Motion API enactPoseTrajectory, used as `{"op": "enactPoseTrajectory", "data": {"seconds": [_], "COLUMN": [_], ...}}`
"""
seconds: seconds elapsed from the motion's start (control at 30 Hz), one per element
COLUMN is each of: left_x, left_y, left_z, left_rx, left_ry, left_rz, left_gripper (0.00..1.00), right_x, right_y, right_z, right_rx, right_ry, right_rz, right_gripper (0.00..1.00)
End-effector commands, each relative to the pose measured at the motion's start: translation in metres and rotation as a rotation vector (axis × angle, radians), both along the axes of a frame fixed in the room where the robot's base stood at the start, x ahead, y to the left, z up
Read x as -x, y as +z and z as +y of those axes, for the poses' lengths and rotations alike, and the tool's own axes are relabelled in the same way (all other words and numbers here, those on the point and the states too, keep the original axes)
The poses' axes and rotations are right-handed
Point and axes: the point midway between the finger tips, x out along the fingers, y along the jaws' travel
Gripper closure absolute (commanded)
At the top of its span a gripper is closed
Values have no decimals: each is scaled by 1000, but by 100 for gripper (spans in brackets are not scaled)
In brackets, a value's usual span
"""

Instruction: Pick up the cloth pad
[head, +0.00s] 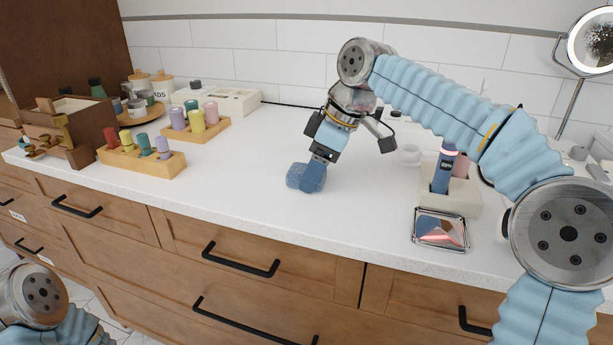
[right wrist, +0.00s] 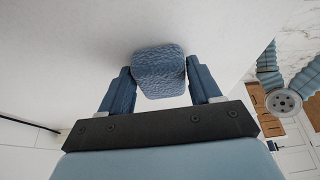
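The cloth pad (head: 297,177) is a small blue, textured, rounded block at the counter's front part. My right gripper (head: 314,172) points down at it from above.
A tilted metal-framed tray (head: 441,230) and a pale holder (head: 463,196) with a blue item (head: 443,170) stand right of the pad. Wooden racks (head: 143,158) with coloured rolls stand left. The counter (head: 240,185) around the pad is clear; its front edge is close.

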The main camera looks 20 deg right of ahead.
Motion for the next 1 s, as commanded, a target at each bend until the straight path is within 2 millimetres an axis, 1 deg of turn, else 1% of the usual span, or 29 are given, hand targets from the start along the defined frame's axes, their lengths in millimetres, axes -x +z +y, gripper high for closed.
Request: {"op": "enactPoseTrajectory", "data": {"seconds": [0.03,0.17,0.37,0.47,0.57,0.67,0.77,0.8,0.93,1.0], "left_x": [0,0,0,0,0,0,0,0,0,0], "left_y": [0,0,0,1,3,9,9,10,11,5], "left_z": [0,0,0,0,0,0,0,0,0,0], "left_rx": [0,0,0,0,0,1,1,1,1,1], "left_ry": [0,0,0,0,0,-1,-1,-1,-2,-1], "left_rz": [0,0,0,0,0,0,0,0,0,0], "left_gripper": [37,37,37,37,37,37,37,37,37,37], "right_x": [0,0,0,0,0,0,15,23,49,69], "right_y": [0,0,1,4,13,32,53,64,96,100], "right_z": [0,0,0,0,0,1,-7,-10,-20,-29], "right_rx": [0,0,0,-1,-1,-2,0,1,-1,1], "right_ry": [0,0,0,1,1,2,-2,-3,-1,-3], "right_rz": [0,0,0,-1,-2,-5,-6,-7,-6,-5], "right_gripper": [47,67,67,67,67,67,67,67,67,67]}}
